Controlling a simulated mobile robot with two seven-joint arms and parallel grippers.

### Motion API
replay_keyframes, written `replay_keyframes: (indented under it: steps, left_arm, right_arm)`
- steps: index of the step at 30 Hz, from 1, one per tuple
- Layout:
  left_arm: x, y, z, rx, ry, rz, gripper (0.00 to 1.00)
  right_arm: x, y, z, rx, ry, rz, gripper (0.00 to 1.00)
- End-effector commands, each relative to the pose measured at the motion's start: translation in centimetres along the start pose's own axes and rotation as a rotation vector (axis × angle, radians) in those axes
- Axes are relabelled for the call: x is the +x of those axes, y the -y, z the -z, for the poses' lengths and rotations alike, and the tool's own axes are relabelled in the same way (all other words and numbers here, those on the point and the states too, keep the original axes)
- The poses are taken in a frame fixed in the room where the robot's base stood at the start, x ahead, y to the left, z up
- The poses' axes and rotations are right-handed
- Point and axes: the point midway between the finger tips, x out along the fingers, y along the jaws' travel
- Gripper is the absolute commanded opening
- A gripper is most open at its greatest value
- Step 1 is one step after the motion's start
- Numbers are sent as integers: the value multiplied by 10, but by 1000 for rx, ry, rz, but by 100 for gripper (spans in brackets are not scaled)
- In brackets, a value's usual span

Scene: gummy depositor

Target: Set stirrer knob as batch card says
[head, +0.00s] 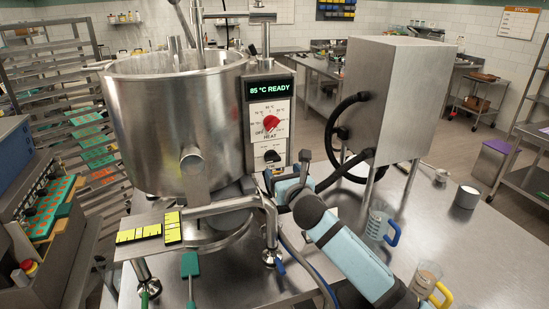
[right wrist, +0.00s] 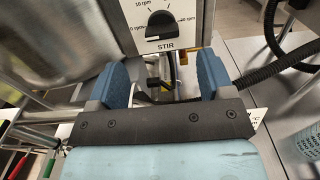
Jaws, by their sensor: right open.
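The black stirrer knob (right wrist: 160,23) sits on the white STIR dial above my right gripper (right wrist: 160,78) in the right wrist view. In the head view the knob (head: 271,157) is on the control column, below the red HEAT knob (head: 271,124). My right gripper (head: 288,185) is open and empty, just below and right of the STIR dial, apart from the knob. A white card with print (right wrist: 259,118) is mostly hidden behind the gripper; I cannot read it. My left gripper is not in view.
The steel kettle (head: 180,120) stands left of the column, its display (head: 270,88) reading 85 °C READY. A steel cabinet (head: 395,95) with black hoses stands right. Jugs with blue (head: 376,226) and yellow (head: 428,280) handles stand near my right arm.

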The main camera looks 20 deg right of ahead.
Motion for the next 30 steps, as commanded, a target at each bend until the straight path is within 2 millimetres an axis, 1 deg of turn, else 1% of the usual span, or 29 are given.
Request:
replay_keyframes:
  steps: [1, 3, 6, 10, 15, 23, 24, 25, 26, 27, 29, 30]
  left_arm:
    - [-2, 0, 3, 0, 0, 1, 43]
    - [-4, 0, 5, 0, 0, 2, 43]
    - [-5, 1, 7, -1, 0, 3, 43]
    - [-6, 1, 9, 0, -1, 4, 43]
    - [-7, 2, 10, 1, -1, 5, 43]
    - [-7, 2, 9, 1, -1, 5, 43]
    - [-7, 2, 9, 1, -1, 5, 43]
    - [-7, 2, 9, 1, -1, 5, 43]
    - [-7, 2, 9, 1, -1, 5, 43]
    - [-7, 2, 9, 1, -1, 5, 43]
    - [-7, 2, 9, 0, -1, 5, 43]
    - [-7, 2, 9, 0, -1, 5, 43]
  right_arm:
    - [12, 0, -3, 4, -1, 2, 74]
    - [26, 0, -2, 3, -1, 1, 74]
    - [44, 0, -2, 4, -1, 1, 74]
    - [62, 0, -1, 3, -1, 1, 74]
    - [72, 0, -1, 2, 0, 0, 74]
    - [74, 0, 0, 1, 0, 0, 74]
    - [74, 0, 0, 1, 0, 0, 72]
    - [74, 0, 0, 2, 0, 0, 65]
    - [74, 0, 0, 2, 0, 0, 58]
    - [74, 0, 0, 2, 0, 0, 49]
    - [74, 0, 0, 2, 0, 0, 35]
    - [74, 0, 0, 2, 0, 0, 26]
